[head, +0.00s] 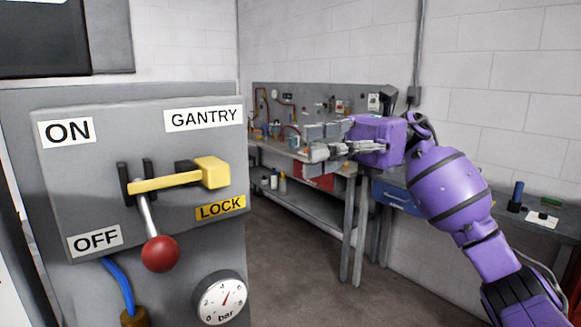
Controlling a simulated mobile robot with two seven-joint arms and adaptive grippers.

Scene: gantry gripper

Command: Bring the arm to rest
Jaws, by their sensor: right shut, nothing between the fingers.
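My right arm comes in from the lower right with a purple wrist. My right gripper (312,143) points left, shut and empty, in the air in front of the workbench. It is apart from the grey gantry control panel (85,200) on the left. The panel has a lever with a red ball knob (160,254), which hangs down beside the OFF label (95,240). A yellow lock bar (170,181) lies across the lever's slot, with its block end above the LOCK label (220,208). My left gripper is not in view.
A pressure gauge (219,298) and a blue hose (120,285) are below the panel. A workbench (270,150) with bottles and tools runs along the back wall, partly hidden by my right arm. The floor (300,275) between panel and bench is clear.

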